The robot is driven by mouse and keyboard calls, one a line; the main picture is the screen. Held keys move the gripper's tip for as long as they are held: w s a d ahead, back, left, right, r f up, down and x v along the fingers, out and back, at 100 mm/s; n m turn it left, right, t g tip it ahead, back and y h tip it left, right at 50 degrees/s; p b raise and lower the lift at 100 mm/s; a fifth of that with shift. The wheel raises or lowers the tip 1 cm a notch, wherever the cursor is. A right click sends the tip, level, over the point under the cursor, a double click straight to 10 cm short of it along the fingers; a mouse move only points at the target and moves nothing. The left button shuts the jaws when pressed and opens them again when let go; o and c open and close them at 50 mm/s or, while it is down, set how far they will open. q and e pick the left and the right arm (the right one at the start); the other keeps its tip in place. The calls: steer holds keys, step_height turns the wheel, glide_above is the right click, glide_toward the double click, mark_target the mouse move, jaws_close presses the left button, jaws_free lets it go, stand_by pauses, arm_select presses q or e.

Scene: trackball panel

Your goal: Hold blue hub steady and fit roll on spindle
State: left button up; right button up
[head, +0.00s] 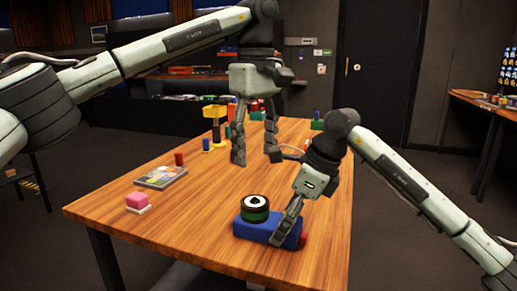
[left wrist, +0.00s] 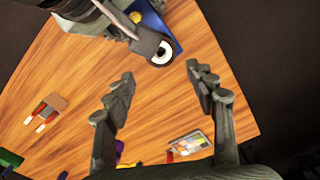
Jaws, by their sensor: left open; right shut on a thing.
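The blue hub (head: 256,231) is a low blue block near the front edge of the wooden table. A round piece (head: 254,208) with a black rim, green band and pale top sits on it; I cannot tell if this is the roll, and no bare spindle is visible. My right gripper (head: 284,228) is shut on the right part of the hub, its fingers hiding some of it. My left gripper (head: 256,158) is open and empty above the table, behind the hub and apart from it. The left wrist view shows the hub (left wrist: 150,17) and round piece (left wrist: 163,54) beyond my open left fingers.
A yellow-and-black stand (head: 214,113) is farther back. The table (head: 190,225) is clear left of the hub.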

arm_select(q)
steer(key=shift+r, duration=0.15)
step_height(320, 180, up, 11)
stand_by(1.0)
arm_select(e)
steer(key=o, duration=1.3)
steer(key=shift+o, duration=0.2)
steer(key=shift+r, duration=0.15)
steer(key=v, duration=1.1)
steer(key=shift+d+r, duration=0.2)
steer(key=shift+r, duration=0.15)
steer(key=shift+o, duration=0.6)
steer(key=shift+o, duration=1.1)
